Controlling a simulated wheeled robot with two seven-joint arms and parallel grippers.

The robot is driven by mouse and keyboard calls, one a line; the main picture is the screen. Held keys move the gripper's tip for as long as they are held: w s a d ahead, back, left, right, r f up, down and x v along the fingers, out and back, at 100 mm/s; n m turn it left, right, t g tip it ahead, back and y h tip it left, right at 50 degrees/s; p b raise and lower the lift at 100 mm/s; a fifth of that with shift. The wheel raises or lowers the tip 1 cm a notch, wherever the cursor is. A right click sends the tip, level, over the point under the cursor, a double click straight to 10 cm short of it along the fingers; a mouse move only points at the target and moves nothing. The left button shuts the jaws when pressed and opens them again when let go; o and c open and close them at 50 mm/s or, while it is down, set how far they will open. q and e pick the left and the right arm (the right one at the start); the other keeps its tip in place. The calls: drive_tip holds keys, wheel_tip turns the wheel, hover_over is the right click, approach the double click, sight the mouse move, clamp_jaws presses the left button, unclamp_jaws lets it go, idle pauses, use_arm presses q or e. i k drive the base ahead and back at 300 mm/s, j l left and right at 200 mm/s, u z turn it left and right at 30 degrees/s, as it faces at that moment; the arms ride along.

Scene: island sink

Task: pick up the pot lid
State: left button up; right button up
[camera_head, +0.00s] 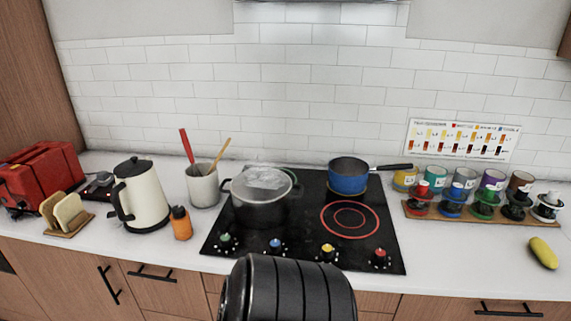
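A dark pot (262,212) with side handles stands on the left rear of the black cooktop. A pale, see-through shape that looks like a glass pot lid (265,178) lies over its top; I cannot tell its knob or exact seating, as it is blurred. Neither my left nor my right gripper shows in the head view.
A blue pan (348,181) sits at the cooktop's (310,235) right rear, near a glowing red ring. A kettle (143,199), orange bottle (180,222) and utensil crock (203,187) stand left. Colored cups and jars and a banana (543,252) are right. Counter between is clear.

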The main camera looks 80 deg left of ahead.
sight(253, 195)
drive_tip(key=u, duration=2.9)
drive_tip(key=i+z, duration=0.25)
drive_tip(key=z, duration=0.15)
drive_tip(key=i+z, duration=0.35)
drive_tip(key=k, duration=0.1)
